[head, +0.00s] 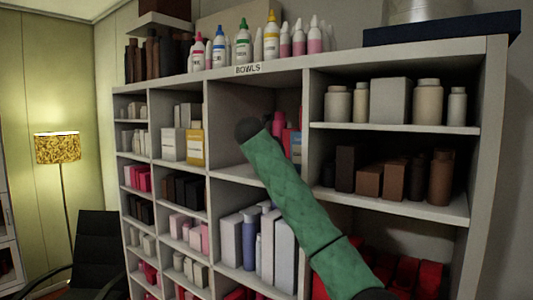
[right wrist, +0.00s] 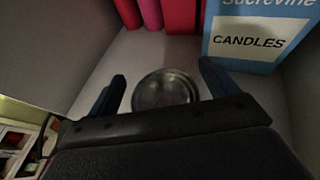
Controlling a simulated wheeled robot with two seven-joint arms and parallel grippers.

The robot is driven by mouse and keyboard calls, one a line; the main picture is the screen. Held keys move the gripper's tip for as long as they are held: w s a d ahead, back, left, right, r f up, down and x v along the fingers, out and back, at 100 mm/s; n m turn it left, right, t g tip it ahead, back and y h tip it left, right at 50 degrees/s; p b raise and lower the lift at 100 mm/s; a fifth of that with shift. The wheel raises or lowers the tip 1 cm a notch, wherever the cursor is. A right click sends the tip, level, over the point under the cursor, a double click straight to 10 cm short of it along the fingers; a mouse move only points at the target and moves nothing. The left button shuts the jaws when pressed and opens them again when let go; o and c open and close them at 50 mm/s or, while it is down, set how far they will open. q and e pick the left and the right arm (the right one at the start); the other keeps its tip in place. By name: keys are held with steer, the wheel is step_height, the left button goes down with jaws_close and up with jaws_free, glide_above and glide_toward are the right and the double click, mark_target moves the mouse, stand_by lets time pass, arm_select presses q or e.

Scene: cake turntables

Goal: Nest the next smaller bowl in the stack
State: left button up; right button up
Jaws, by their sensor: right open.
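In the right wrist view, a small round shiny bowl (right wrist: 166,91), glassy or metallic, sits on the shelf floor. Rings show inside it; I cannot tell whether it is one bowl or several nested. My right gripper (right wrist: 163,84) is open, with one blue finger on each side of the bowl and a gap to it. In the head view my green right arm reaches into the compartment under the BOWLS label (head: 248,69); the bowl and the gripper's fingers are hidden there. My left gripper is in neither view.
Behind the bowl stand red and pink items (right wrist: 182,15) and a blue CANDLES box (right wrist: 262,36). Compartment walls close in on both sides. The white shelf unit (head: 497,120) holds jars, boxes and bottles in neighbouring compartments. Coloured squeeze bottles (head: 243,42) stand on top.

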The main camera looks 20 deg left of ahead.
steer(key=shift+r, duration=0.1)
step_height(320, 180, up, 7)
stand_by(0.5)
